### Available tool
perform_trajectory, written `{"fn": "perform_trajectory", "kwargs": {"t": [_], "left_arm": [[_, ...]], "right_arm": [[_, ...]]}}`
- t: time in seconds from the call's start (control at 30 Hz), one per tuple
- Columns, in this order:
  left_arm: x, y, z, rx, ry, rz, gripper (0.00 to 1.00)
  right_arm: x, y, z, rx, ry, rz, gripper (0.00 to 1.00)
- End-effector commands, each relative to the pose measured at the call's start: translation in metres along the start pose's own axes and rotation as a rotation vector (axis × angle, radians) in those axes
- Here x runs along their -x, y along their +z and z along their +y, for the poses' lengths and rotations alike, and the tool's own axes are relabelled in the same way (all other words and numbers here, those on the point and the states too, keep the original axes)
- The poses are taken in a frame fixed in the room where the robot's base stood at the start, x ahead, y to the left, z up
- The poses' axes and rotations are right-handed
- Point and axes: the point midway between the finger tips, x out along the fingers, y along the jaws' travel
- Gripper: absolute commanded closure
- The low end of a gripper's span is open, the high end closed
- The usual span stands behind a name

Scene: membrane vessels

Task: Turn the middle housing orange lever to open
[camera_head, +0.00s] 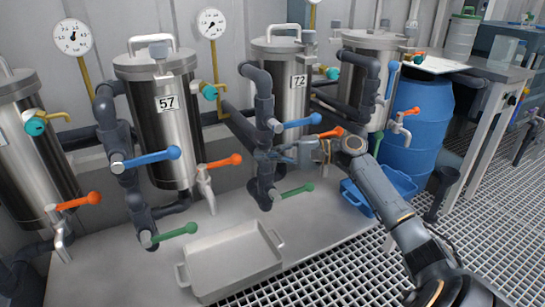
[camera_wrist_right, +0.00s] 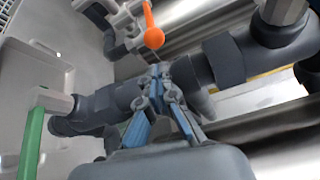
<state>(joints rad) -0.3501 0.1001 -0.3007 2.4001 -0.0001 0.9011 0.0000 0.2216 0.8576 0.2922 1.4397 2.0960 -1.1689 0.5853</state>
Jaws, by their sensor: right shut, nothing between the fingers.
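The steel housing marked 72 (camera_head: 283,85) stands between housing 57 (camera_head: 160,120) and another housing (camera_head: 365,75) at the right. Its orange lever (camera_head: 329,133) sticks out to the right, just above my right gripper (camera_head: 273,155). My right gripper is shut and empty, pointing left, close to the dark pipe under housing 72. In the right wrist view, the orange lever (camera_wrist_right: 152,30) stands beyond the fingertips (camera_wrist_right: 158,72), apart from them. Its valve body is pale grey. The gripper partly hides the spout in the head view. My left gripper does not show.
Blue levers (camera_head: 300,121) and green levers (camera_head: 296,191) jut from the dark pipes near my gripper; one green lever (camera_wrist_right: 32,140) also shows in the wrist view. A pale tray (camera_head: 230,265) lies below. A blue barrel (camera_head: 412,125) stands at the right.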

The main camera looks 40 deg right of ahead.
Motion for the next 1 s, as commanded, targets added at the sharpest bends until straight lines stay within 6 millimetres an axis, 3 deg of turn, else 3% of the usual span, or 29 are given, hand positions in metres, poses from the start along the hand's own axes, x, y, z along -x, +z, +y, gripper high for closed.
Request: {"fn": "perform_trajectory", "kwargs": {"t": [0.1,0.3,1.0], "left_arm": [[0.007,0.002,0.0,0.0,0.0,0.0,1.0],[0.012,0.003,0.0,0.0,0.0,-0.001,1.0],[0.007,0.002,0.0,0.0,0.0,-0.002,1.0]], "right_arm": [[-0.022,0.0,0.001,0.001,-0.001,-0.002,1.0],[-0.045,0.0,0.001,0.0,-0.001,0.0,1.0],[-0.056,0.002,-0.001,-0.002,-0.001,0.007,1.0]]}}
